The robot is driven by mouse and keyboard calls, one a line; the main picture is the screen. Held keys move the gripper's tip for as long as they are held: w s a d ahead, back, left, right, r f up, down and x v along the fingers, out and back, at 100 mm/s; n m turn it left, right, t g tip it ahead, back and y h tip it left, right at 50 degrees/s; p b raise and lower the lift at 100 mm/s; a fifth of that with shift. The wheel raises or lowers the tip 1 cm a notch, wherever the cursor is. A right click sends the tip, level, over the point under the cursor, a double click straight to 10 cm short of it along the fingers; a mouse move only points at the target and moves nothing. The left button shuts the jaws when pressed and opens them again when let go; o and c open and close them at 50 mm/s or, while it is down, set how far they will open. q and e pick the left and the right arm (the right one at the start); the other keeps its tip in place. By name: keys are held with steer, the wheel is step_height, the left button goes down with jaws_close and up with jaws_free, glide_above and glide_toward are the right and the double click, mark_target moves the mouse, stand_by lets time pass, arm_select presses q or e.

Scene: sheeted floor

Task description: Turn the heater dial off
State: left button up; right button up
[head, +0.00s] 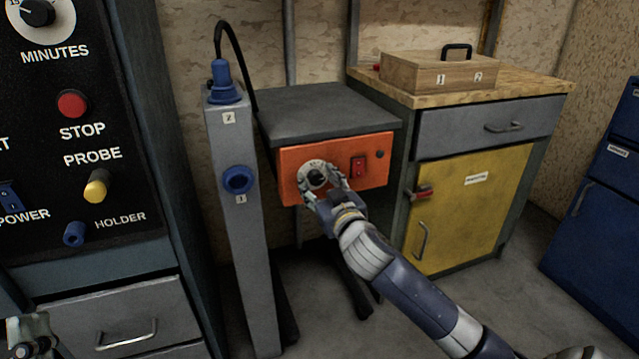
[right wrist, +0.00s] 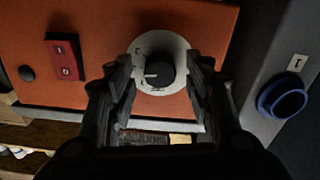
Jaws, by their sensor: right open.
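The heater has an orange front panel (head: 338,182) under a grey top, in the middle of the head view. Its black dial (head: 316,178) sits on a round white scale plate at the panel's left part. My right gripper (head: 322,191) is at the dial with its fingers apart. In the right wrist view the open fingers stand on either side of the dial (right wrist: 160,73); I cannot tell whether they touch it. The dial's white pointer line points left in that view. My left gripper (head: 32,336) shows only partly at the lower left corner.
A red switch (head: 358,167) is beside the dial. A grey post (head: 247,270) with a blue socket (head: 238,180) stands close left of the heater. A yellow-door cabinet (head: 455,205) with a wooden box (head: 440,73) on top stands right. A black control panel (head: 75,130) fills the left.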

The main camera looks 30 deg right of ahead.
steer(key=shift+c, duration=0.4)
steer(key=c, duration=1)
